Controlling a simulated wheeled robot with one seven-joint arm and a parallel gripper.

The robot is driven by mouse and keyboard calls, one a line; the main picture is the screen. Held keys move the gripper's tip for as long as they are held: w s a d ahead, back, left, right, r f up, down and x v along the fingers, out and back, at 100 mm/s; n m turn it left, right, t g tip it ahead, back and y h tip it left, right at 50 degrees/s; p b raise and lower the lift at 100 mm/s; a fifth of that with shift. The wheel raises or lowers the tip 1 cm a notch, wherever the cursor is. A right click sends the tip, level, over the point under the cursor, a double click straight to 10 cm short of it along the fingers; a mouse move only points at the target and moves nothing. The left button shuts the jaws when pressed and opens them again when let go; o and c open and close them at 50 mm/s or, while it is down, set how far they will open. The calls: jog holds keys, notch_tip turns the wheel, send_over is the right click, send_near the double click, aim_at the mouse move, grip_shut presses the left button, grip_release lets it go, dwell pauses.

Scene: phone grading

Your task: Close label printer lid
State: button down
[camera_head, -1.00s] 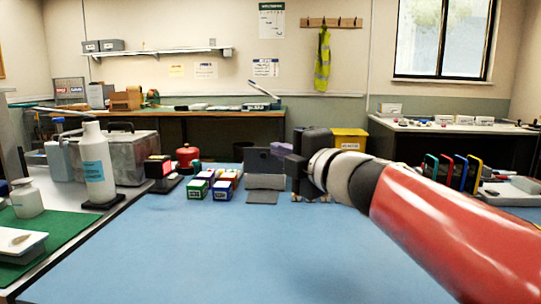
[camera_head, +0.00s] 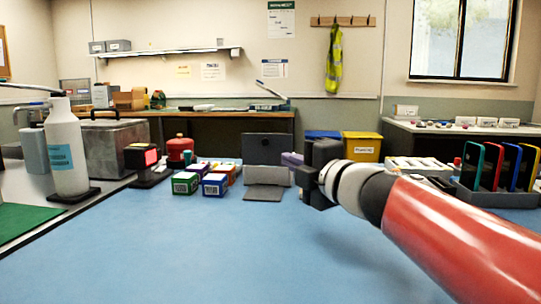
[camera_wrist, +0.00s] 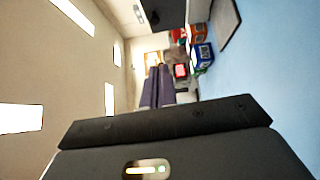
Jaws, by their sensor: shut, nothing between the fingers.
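No thing is clearly marked as the label printer. A grey unit (camera_head: 267,176) with an upright dark panel (camera_head: 268,148) stands at the far edge of the blue table. On the back bench, a pale device (camera_head: 270,106) has a thin flap (camera_head: 272,92) raised at a slant. I cannot tell which is the printer. My gripper (camera_head: 308,170) is just right of the grey unit, above the table, apart from the back bench. In the wrist view, its dark fingers (camera_wrist: 158,88) are together with nothing between them.
Small coloured boxes (camera_head: 214,185) stand left of the grey unit, with a black device with a red screen (camera_head: 143,160) beyond. A yellow bin (camera_head: 361,147) is behind my gripper. A phone rack (camera_head: 497,180) is at right. The blue table (camera_head: 200,250) is clear in front.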

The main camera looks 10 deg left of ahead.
aim_at(266, 151)
jog(key=w+d+x, duration=0.2)
jog(key=x, duration=1)
jog(key=shift+w+a, duration=0.2)
jog(key=shift+r+p, duration=0.1)
jog(key=shift+p, duration=0.2)
